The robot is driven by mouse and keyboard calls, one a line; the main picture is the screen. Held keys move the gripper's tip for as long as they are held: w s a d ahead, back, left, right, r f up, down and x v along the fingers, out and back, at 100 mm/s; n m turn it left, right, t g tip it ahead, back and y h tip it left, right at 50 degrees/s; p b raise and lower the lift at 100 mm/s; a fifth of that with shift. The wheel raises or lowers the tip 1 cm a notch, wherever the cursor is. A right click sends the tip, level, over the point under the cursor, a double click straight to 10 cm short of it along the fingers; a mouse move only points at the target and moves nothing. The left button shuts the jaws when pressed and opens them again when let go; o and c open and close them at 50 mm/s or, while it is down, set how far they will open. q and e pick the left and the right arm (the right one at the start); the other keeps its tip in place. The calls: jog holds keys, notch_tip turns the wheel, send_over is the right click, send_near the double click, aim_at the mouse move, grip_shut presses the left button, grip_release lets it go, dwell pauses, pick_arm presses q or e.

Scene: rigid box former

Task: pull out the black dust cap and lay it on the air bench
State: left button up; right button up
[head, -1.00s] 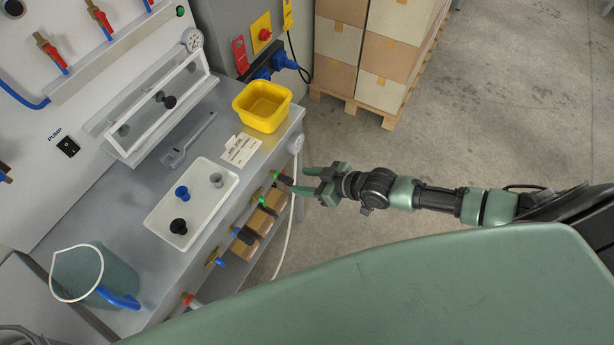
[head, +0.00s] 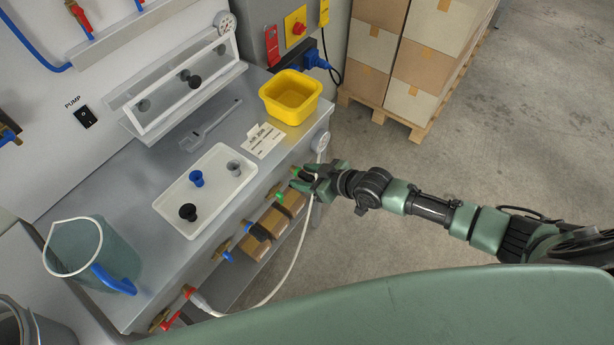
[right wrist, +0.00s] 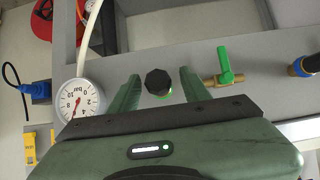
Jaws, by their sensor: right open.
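The black dust cap (right wrist: 158,82) sits on the front face of the air bench (head: 118,197). In the right wrist view it lies between the two green fingers of my right gripper (right wrist: 161,76), with a gap on both sides. In the head view my right gripper (head: 302,181) is at the bench's front edge, open around the cap, which the fingers mostly hide. My left gripper is not in view.
A white tray (head: 222,200) with blue, grey and black plugs lies on the bench, beside a paper tag (head: 259,140) and a yellow bin (head: 291,97). A gauge (right wrist: 79,100) and a green-handled valve (right wrist: 225,68) flank the cap. A white hose (head: 294,263) hangs in front.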

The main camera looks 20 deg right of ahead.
grip_shut()
jog(key=shift+s+d+f, duration=0.15)
jog(key=shift+s+d, duration=0.1)
jog(key=shift+s, duration=0.1)
jog(key=shift+s+d, duration=0.25)
jog(key=shift+d, duration=0.05)
jog(key=shift+s+d+p, duration=0.45)
jog(key=shift+s+d, duration=0.05)
jog(key=shift+s, duration=0.2)
jog(key=shift+s+d+p, duration=0.45)
jog(key=shift+s+d, duration=0.05)
jog(key=shift+s, duration=0.15)
jog(key=shift+r, duration=0.2)
